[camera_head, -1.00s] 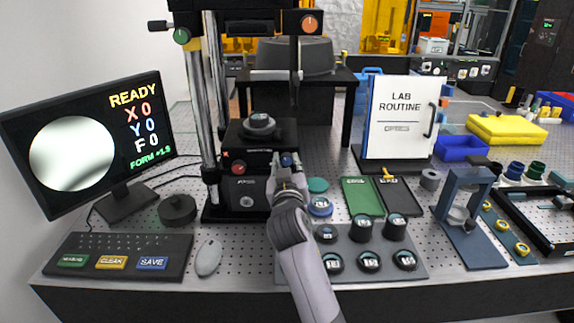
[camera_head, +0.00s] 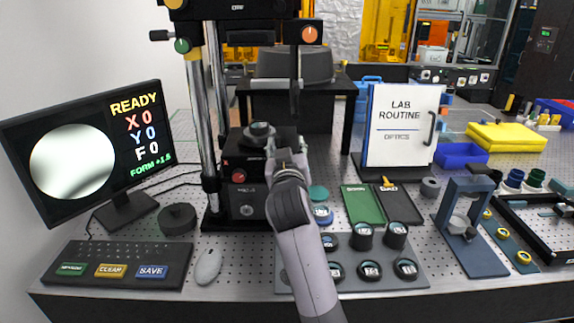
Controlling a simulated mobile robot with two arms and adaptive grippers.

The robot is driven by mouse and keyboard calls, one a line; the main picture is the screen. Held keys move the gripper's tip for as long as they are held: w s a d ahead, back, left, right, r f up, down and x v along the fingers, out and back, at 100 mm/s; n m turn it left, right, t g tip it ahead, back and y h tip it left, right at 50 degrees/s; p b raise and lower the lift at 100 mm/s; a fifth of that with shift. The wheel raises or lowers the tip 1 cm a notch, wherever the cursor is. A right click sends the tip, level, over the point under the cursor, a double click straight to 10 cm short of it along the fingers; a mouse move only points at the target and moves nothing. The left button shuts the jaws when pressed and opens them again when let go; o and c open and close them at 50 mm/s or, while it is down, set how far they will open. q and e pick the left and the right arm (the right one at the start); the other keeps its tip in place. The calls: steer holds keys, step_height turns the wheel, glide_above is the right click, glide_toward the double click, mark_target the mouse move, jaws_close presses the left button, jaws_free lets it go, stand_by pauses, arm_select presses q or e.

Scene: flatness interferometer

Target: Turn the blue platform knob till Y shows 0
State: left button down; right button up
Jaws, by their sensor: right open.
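The monitor (camera_head: 88,152) at the left reads READY, with X 0, Y 0 and F 0 beside a pale, smoothly shaded disc. The interferometer (camera_head: 245,195) stands behind the mouse, with a red knob (camera_head: 239,176) on the left of its platform front. A round dark part (camera_head: 259,130) sits on top of the platform. My right gripper (camera_head: 284,156) is open at the right side of the platform front. The blue knob is not clearly seen; my gripper hides that spot. I cannot tell whether the fingers touch it. My left gripper is not in view.
A keyboard (camera_head: 120,252) and a mouse (camera_head: 208,266) lie in front left. A grey tray (camera_head: 415,278) with several round optics lies beside my right arm.

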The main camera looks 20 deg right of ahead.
steer(key=shift+r, duration=1.65)
steer(key=shift+f, duration=0.15)
stand_by(0.4)
